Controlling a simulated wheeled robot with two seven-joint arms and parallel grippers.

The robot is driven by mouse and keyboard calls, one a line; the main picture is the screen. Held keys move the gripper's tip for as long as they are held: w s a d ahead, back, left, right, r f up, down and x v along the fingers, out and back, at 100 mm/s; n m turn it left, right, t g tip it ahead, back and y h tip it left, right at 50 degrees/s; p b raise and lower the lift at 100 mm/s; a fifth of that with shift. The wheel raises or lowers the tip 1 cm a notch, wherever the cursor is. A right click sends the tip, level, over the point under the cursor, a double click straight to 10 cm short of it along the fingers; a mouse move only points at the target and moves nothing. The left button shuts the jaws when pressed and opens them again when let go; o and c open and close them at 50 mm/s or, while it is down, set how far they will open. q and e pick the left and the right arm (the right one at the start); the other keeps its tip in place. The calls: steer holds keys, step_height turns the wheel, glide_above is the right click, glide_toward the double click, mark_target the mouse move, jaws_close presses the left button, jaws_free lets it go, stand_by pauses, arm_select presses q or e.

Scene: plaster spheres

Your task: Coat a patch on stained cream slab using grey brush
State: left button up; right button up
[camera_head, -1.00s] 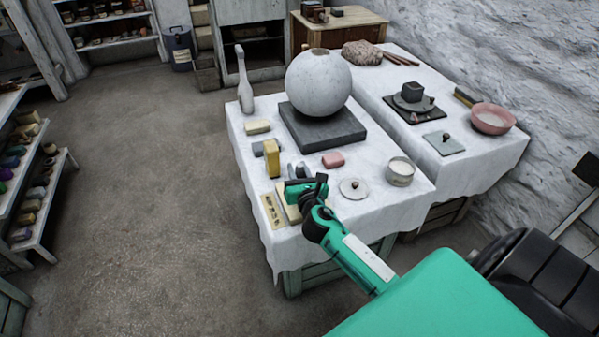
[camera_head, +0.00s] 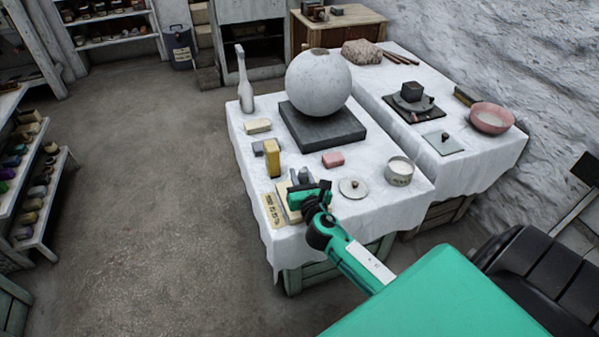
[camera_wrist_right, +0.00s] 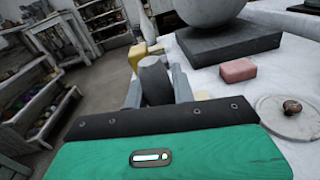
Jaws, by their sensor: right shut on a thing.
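My right gripper (camera_head: 299,187) is over the front left part of the near table. It is shut on the grey brush, whose rounded grey part (camera_wrist_right: 154,80) shows between the two fingers in the right wrist view. A cream slab (camera_head: 284,204) lies on the white cloth under the gripper, partly covered by it. I cannot tell whether the brush touches the slab, and its bristles and any stain are hidden or too small to see. My left gripper is not in view.
A tan marked strip (camera_head: 272,211) lies left of the slab. A yellow block (camera_head: 272,158), pink block (camera_head: 333,159), round lid (camera_head: 353,187) and pot (camera_head: 399,171) are nearby. A large plaster sphere (camera_head: 318,82) rests on a dark slab (camera_head: 322,128) behind.

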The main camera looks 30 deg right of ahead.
steer(key=shift+x, duration=1.55)
steer(key=shift+a+f, duration=0.1)
steer(key=shift+a, duration=0.05)
steer(key=shift+p, duration=0.3)
steer(key=shift+s+a+r+p, duration=0.2)
steer(key=shift+s+r+p, duration=0.5)
steer(key=shift+p, duration=0.05)
steer(key=shift+f+b, duration=0.45)
steer(key=shift+f, duration=0.2)
steer(key=shift+s+r+p, duration=0.15)
steer(key=shift+s+p, duration=0.15)
steer(key=shift+s, duration=0.05)
steer(key=shift+s+a, duration=0.15)
steer(key=shift+s, duration=0.25)
